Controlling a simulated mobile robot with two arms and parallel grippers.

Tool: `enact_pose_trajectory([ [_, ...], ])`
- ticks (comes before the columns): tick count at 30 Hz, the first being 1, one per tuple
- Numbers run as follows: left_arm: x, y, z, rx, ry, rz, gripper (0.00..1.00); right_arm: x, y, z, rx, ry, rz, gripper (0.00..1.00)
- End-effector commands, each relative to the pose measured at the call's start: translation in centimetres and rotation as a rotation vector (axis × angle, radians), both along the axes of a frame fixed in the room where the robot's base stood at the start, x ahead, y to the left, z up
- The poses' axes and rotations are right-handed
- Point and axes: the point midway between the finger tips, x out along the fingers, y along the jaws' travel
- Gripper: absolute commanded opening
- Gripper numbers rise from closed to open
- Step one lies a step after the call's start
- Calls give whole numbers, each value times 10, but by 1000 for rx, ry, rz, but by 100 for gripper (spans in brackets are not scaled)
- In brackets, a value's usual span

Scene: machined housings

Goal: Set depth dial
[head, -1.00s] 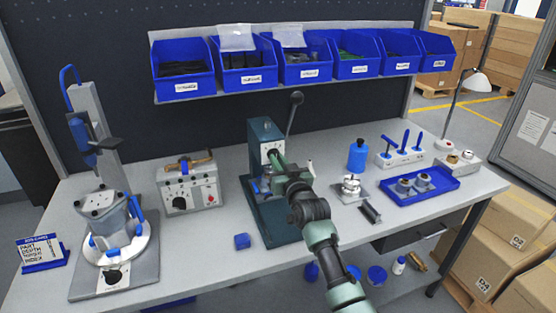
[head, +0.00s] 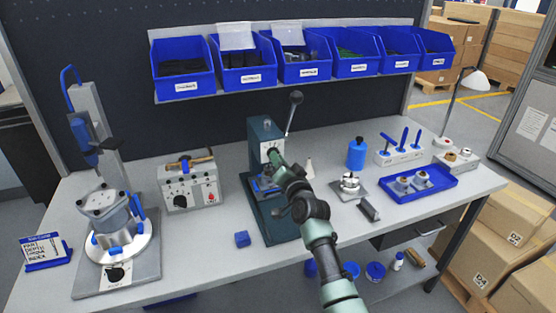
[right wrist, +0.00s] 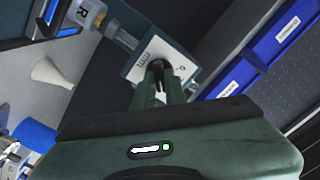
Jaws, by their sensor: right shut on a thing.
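The teal press (head: 262,132) stands at the middle back of the bench. A white dial plate (head: 270,147) with printed marks is on its front, and the plate also shows in the right wrist view (right wrist: 182,66). The depth dial's dark knob (right wrist: 157,70) sits in front of this plate. My right gripper (right wrist: 160,82) is shut on the knob; in the head view its tip (head: 275,158) reaches the press front and hides most of the knob. The dial's setting is too small to read. My left gripper is not in view.
A lever with a black ball (head: 296,97) rises beside the press. Blue bins (head: 250,75) hang above.

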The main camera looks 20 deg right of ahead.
Motion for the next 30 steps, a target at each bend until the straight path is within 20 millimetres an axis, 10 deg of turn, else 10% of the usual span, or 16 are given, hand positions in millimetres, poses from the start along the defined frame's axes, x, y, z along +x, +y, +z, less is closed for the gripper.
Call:
enact_pose_trajectory([
  [15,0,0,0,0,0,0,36,0,0,-2,19,4,1,0],
  [18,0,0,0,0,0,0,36,0,0,-2,18,4,1,34],
  [30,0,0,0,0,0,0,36,-5,0,-1,18,1,1,34],
])
